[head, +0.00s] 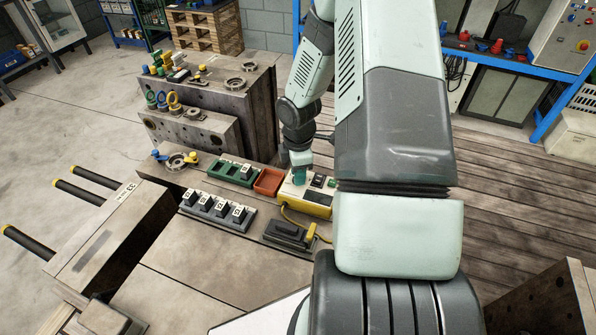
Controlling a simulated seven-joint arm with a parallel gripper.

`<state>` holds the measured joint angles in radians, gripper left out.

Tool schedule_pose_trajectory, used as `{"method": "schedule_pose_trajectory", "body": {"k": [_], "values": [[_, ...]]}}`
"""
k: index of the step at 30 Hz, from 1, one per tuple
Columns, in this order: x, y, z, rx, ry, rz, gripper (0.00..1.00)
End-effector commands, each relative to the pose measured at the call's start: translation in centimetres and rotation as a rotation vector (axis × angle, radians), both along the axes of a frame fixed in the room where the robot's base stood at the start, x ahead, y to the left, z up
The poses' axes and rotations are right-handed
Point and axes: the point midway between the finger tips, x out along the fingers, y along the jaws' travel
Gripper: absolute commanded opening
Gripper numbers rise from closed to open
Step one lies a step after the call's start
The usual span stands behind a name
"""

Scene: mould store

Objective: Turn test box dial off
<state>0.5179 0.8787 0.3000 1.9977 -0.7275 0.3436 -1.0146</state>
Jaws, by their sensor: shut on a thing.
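The test box (314,208) is a cream and yellow box on the bench, near the middle of the head view. Small dark switches show on the right part of its top. My gripper (299,182) comes down from above onto the left part of the box top, where it is shut on the dial. The dial is mostly hidden by my gripper, so its pointer and setting cannot be read. A yellow cable runs from the box to a dark grey pedal-like unit (289,234) in front of it.
A red-orange tray (268,182) sits left of the box, beside a green holder (231,171). A grey rack with several numbered dark blocks (218,208) stands nearer. Large steel mould blocks (225,100) rise behind on the left. The bench front (215,265) is clear.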

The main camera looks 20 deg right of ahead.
Motion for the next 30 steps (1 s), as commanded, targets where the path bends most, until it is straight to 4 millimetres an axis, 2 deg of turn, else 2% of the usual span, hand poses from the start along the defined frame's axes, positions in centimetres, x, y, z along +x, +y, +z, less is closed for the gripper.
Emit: {"method": "schedule_pose_trajectory", "body": {"k": [20, 21, 26, 30], "values": [[0.03, 0.02, 0.02, 0.000, -0.001, 0.064, 0.00], [0.03, 0.02, 0.02, 0.000, -0.001, 0.064, 0.32], [0.02, 0.03, 0.02, 0.000, -0.001, 0.063, 0.55], [0.01, 0.02, 0.01, 0.000, 0.000, 0.062, 0.55]]}}
